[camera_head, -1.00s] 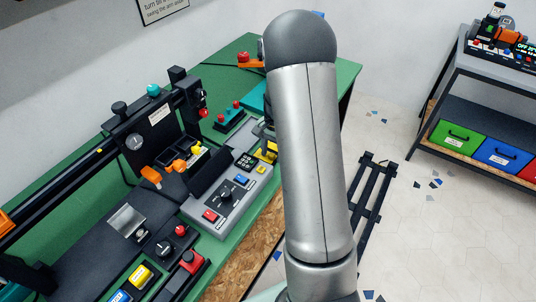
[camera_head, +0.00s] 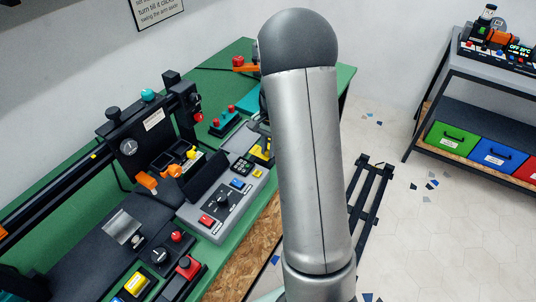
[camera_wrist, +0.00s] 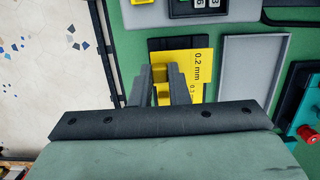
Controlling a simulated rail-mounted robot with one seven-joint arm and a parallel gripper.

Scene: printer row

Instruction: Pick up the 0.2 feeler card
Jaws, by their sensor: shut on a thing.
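The yellow 0.2 mm feeler card (camera_wrist: 200,62) shows in the wrist view, printed "0.2 mm" along its right side. My gripper (camera_wrist: 165,72) has its two dark fingers closed on the card, and they hide part of it. A second yellow patch marked "0.3" (camera_wrist: 194,90) shows just below, partly hidden by my gripper. In the head view my arm hides the gripper, and a yellow patch (camera_head: 262,150) shows just left of the arm.
A dark holder (camera_wrist: 170,43) lies behind the card, with an empty grey tray (camera_wrist: 248,62) to its right on the green bench. A grey control panel (camera_head: 225,205) stands left of my arm in the head view. A red-knobbed teal fixture (camera_wrist: 306,131) is at the wrist view's right.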

